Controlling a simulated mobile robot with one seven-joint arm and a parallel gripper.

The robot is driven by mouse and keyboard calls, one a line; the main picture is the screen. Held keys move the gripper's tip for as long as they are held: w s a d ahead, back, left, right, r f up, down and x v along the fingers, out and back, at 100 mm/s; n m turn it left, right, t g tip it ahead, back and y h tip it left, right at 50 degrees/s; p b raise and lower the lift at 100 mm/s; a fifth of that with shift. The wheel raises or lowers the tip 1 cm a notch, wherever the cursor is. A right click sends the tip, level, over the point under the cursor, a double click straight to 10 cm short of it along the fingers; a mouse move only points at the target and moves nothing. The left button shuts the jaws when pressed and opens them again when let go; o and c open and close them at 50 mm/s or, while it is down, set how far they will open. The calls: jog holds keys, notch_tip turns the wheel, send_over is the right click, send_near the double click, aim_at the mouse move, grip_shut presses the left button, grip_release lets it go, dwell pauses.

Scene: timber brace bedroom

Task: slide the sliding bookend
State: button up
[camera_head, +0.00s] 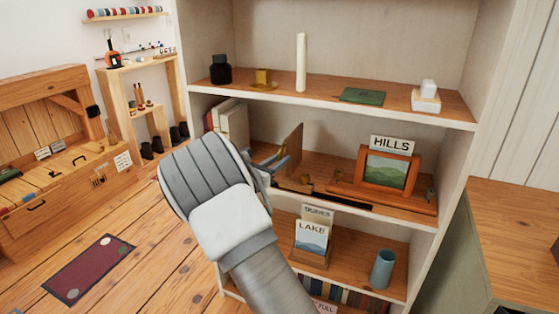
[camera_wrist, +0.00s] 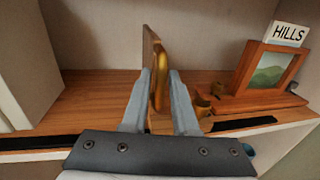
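The sliding bookend is an upright wooden panel (camera_head: 292,141) on the middle shelf, with a gold-coloured upright piece (camera_wrist: 159,88) on its face in the wrist view. In the wrist view my gripper (camera_wrist: 160,75) has one finger on each side of that gold piece, the wooden panel rising behind the left fingertip. The fingers are close to the piece; I cannot tell whether they touch it. In the head view my gripper (camera_head: 273,162) reaches the bookend from the left, and my wrist hides part of the shelf.
A framed picture (camera_head: 387,171) with a HILLS card (camera_head: 391,144) stands right of the bookend on a wooden base. Pale books (camera_head: 234,124) stand left. Dark strips (camera_wrist: 245,123) run along the shelf's front edge. The upper shelf (camera_head: 325,92) lies above.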

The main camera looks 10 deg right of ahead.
jog(key=p+v, duration=0.4)
jog(key=v, duration=1.3)
jog(key=shift+s+a, duration=0.15)
jog(key=shift+s, duration=0.05)
jog(key=s+d+r+m+g+y, duration=0.2)
jog(key=s+d+r+m+g, duration=0.1)
jog(key=s+d+m+g, duration=0.3)
jog(key=s+d+r+m+g+y, duration=0.1)
jog(key=s+d+r+m+g, duration=0.1)
jog(key=s+d+m+g, duration=0.4)
jog(key=s+d+r+m+t+y, duration=0.25)
jog(key=s+m+y, duration=0.45)
jog(key=s, duration=0.5)
jog(key=s+a+r+m+t+y, duration=0.3)
jog(key=s+a+r+m, duration=0.15)
jog(key=s+m, duration=0.25)
notch_tip(320, 180, up, 18)
jog(key=a+p, duration=0.1)
jog(key=p, duration=1.7)
jog(key=shift+s+m+p, duration=0.3)
jog(key=shift+s, duration=0.1)
